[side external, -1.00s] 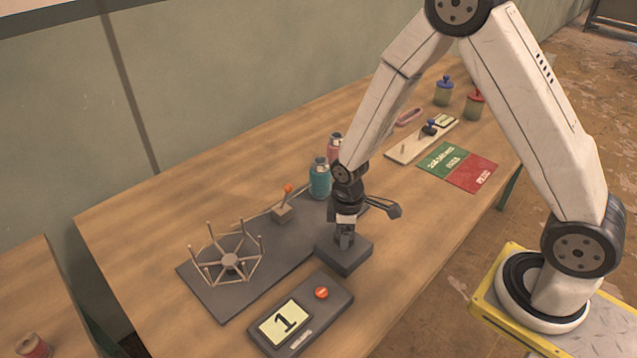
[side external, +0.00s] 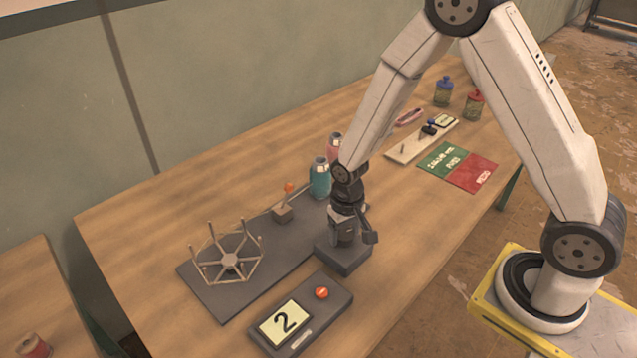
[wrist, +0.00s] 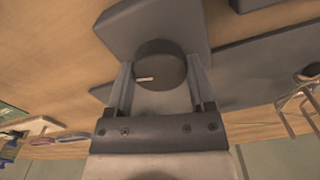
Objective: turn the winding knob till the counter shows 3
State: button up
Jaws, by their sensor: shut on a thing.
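The winding knob is a dark round knob (wrist: 160,66) with a pale mark, on a grey block (side external: 344,258). My gripper (side external: 345,236) points down over this block. In the wrist view, its two fingers lie on either side of the knob, and my gripper is shut on it. In the side view the knob is mostly hidden by my gripper. The counter (side external: 285,322) on a dark box in front shows 2. A red button (side external: 322,293) sits on the same box.
A spoked winding frame (side external: 229,261) and a small lever with an orange tip (side external: 288,190) stand on a dark plate. A teal bottle (side external: 320,178) and a pink bottle (side external: 335,146) stand close behind my gripper. Green and red mats (side external: 457,166) lie to the right.

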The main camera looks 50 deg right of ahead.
aim_at(345, 233)
jog(key=m, duration=0.3)
jog(key=shift+w+m, duration=0.1)
jog(key=shift+m, duration=0.2)
dwell(0.4)
jog(key=o, duration=1.2)
jog(key=shift+r, duration=0.1)
jog(key=shift+r, duration=3.8)
jog(key=shift+r, duration=0.1)
